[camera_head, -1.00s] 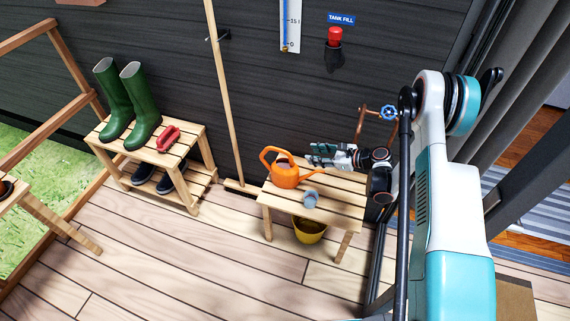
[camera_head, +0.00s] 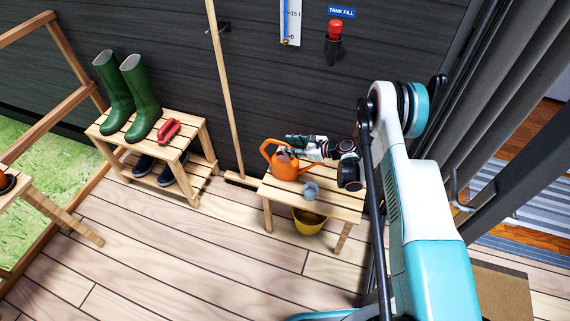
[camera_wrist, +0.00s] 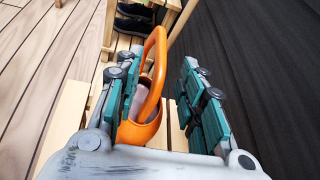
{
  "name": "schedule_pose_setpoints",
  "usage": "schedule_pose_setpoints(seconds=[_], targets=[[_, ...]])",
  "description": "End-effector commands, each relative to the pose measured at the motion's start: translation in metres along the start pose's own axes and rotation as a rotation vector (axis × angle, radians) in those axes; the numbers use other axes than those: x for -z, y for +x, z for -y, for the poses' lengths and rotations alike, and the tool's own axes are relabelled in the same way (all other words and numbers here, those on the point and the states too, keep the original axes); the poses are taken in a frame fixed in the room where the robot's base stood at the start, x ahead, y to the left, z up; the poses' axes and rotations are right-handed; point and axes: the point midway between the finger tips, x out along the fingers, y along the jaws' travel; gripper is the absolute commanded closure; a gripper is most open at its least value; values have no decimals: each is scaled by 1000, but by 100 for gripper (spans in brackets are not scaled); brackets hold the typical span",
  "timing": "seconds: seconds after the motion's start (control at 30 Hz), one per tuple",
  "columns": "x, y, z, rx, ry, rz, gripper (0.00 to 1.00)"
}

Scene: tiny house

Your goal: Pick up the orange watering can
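The orange watering can (camera_head: 288,168) stands upright on a small slatted wooden table (camera_head: 338,203) by the dark wall. In the wrist view the can (camera_wrist: 139,131) shows its tall looped handle between the two fingers. My gripper (camera_head: 296,145) is at the can's upper right in the head view. In the wrist view my gripper (camera_wrist: 155,88) is open, one finger on each side of the handle, with a gap on the right. Whether the left finger touches the can I cannot tell. Part of the can is hidden by the gripper.
A small grey-blue pot (camera_head: 310,190) stands on the table close to the can. A yellow bucket (camera_head: 308,222) sits below. A broom (camera_head: 229,100) leans on the wall to the left. Green boots (camera_head: 140,98) and a red object (camera_head: 168,130) stand on a shoe rack (camera_head: 112,140).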

Motion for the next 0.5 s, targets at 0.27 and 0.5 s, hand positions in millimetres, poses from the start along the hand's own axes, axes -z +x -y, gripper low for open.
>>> schedule_pose_setpoints(seconds=[0.27, 0.5], targets=[[1, 28, -2, 0, -1, -1, 64], [0, 27, -1, 0, -1, 0, 84]])
